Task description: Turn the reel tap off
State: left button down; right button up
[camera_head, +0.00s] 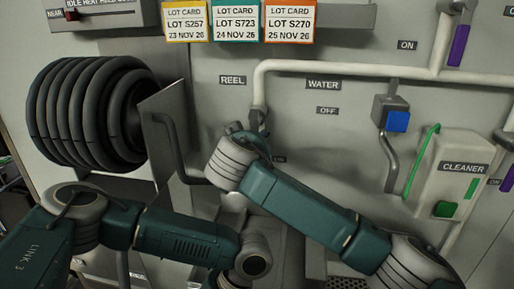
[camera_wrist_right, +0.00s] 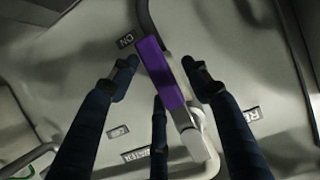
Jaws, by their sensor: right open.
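The reel tap has a purple handle (camera_wrist_right: 160,72), seen in the right wrist view, joined to a pale valve body (camera_wrist_right: 196,135). The handle lies along the pipe, its free end near the ON label (camera_wrist_right: 126,41); the OFF label (camera_wrist_right: 118,132) is off to one side. My right gripper (camera_wrist_right: 160,78) is open, with its dark fingers spread on either side of the handle; I cannot tell whether any finger touches it. In the head view, my right wrist hides the handle below the REEL label (camera_head: 232,80). My left gripper is out of view; only its arm shows.
A black hose reel (camera_head: 85,115) with a metal side plate (camera_head: 168,130) stands left. A white pipe (camera_head: 330,67) crosses the wall. A blue-handled tap (camera_head: 397,121) and a cleaner box (camera_head: 452,175) are at right. Lot cards (camera_head: 236,22) hang above.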

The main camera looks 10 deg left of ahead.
grip_shut()
jog(key=shift+d, duration=0.15)
jog(key=d+r+n+t+h, duration=0.3)
jog(key=d+r+n+h, duration=0.3)
jog(key=n, duration=0.7)
jog(key=shift+r+n+h, duration=0.3)
jog(key=shift+r+h, duration=0.1)
jog(key=shift+r, duration=0.5)
dwell(0.6)
